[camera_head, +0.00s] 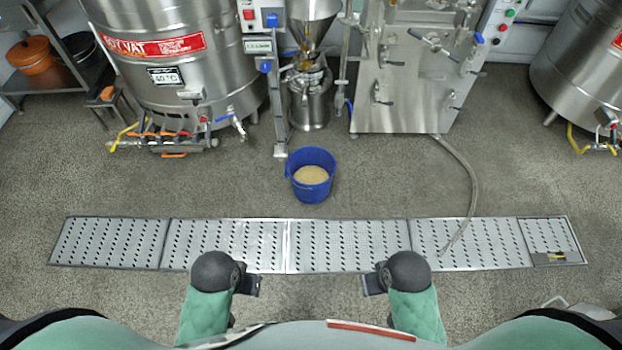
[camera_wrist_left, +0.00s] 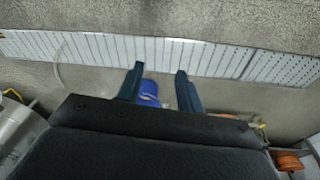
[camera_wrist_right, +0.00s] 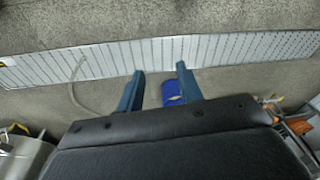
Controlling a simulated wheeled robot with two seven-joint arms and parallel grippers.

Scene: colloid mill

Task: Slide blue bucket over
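A blue bucket (camera_head: 311,161) with tan contents stands upright on the floor, just behind the metal drain grate and in front of the colloid mill. My left gripper (camera_head: 252,285) and my right gripper (camera_head: 372,284) are in front of the grate, well apart from the bucket. In the left wrist view the bucket (camera_wrist_left: 149,92) shows between the two spread fingers of my left gripper (camera_wrist_left: 158,72). In the right wrist view the bucket (camera_wrist_right: 171,92) shows between the spread fingers of my right gripper (camera_wrist_right: 160,76). Both grippers are open and empty.
The floor grate (camera_head: 345,245) runs across the view. The colloid mill (camera_head: 308,90) stands behind the bucket, with a steel vat (camera_head: 185,75) to its left and a steel cabinet (camera_head: 410,100) to its right. A hose (camera_head: 466,180) lies across the floor. Floor beside the bucket is clear.

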